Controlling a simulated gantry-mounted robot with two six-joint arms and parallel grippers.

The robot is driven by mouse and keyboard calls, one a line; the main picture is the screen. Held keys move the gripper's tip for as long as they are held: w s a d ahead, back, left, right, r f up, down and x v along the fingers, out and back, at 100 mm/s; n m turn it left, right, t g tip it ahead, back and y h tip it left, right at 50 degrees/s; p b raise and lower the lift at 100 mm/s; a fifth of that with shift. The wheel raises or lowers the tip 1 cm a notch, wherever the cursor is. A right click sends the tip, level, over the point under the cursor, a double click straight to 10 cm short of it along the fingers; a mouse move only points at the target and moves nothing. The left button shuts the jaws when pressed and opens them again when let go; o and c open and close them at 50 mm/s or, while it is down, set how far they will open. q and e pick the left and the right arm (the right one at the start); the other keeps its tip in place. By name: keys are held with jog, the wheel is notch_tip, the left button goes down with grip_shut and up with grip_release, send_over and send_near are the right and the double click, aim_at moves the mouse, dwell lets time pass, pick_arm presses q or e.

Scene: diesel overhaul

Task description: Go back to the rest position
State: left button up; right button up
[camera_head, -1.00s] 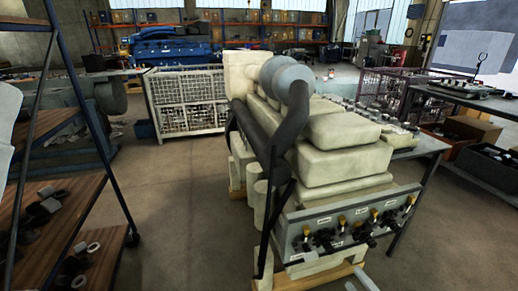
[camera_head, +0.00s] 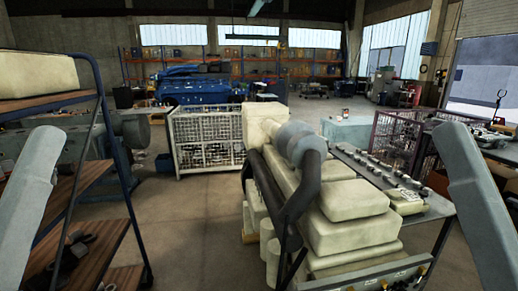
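My two light grey arm links show in the head view, one at the left edge and one at the right edge. Both are raised and slant upright. Neither gripper is in the picture, so I cannot see whether they hold anything. The cream diesel engine (camera_head: 345,235) with its dark curved pipe (camera_head: 303,190) and grey-blue rounded part (camera_head: 298,142) stands between my arms. I see no contact between my arms and the engine.
A shelf rack (camera_head: 90,179) with dark parts stands at the left. A white mesh cage (camera_head: 208,138) and a blue engine (camera_head: 200,84) are behind. A bench with parts (camera_head: 436,207) lies right of the engine. Open floor (camera_head: 185,225) lies left of it.

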notch_tip(320, 180, up, 37)
jog(key=d+h+p, duration=0.1)
jog(key=h+p, duration=0.1)
jog(key=p, duration=3.6)
jog(key=shift+d+r+m, duration=0.15)
jog(key=shift+d+m, duration=0.1)
jog(key=shift+m, duration=0.15)
